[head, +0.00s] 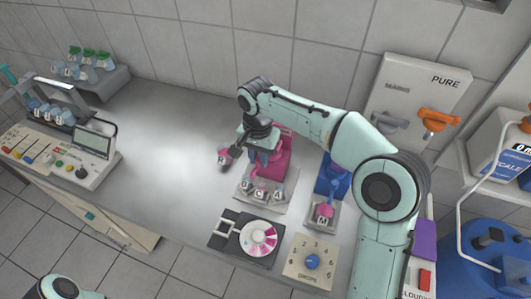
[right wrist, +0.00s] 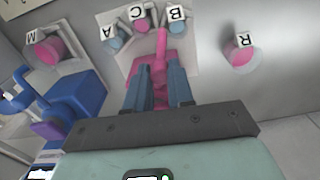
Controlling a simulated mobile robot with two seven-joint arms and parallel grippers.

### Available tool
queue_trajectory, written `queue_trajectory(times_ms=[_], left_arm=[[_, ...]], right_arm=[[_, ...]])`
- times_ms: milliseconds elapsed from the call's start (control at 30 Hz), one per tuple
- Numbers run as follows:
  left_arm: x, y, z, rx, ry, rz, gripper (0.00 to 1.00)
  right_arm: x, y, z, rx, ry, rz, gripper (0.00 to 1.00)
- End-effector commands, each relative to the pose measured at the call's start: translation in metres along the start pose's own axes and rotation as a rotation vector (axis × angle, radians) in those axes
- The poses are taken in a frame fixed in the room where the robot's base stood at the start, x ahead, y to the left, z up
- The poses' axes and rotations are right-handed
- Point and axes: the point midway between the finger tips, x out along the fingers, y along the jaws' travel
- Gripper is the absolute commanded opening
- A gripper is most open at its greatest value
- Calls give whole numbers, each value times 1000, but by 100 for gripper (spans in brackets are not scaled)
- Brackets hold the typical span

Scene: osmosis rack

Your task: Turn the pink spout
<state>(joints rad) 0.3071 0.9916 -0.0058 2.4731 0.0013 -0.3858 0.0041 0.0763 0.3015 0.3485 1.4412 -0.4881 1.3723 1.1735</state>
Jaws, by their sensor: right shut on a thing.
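The pink dispenser (head: 278,155) stands on the bench, partly hidden behind my right arm and gripper (head: 264,153). Its pink spout (right wrist: 161,48) runs between the blue fingers of my right gripper (right wrist: 160,70) in the right wrist view. The gripper is shut on the spout. The spout's tip points at the tray of small cups, near the cups marked C (right wrist: 138,20) and B (right wrist: 174,18). The cup marked A (right wrist: 114,38) sits beside them. My left gripper is out of view.
A pink cup marked R (head: 224,157) stands left of the dispenser. A blue dispenser (head: 330,178) and the cup marked M (head: 323,213) are to the right. A round dial plate (head: 258,239) and a drops knob panel (head: 311,262) lie in front. The bench's left middle is clear.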

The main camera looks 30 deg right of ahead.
Motion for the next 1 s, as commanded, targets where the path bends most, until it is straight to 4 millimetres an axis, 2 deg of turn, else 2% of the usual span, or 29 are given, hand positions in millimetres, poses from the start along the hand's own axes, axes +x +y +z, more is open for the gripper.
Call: queue_trajectory(times_ms=[400,967,1000], left_arm=[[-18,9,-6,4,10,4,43],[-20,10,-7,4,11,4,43],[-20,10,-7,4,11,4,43]], right_arm=[[-1,-13,-5,220,-1,-1,0],[1,-15,-6,263,-1,-1,0],[1,-15,-6,263,-1,-1,26]])
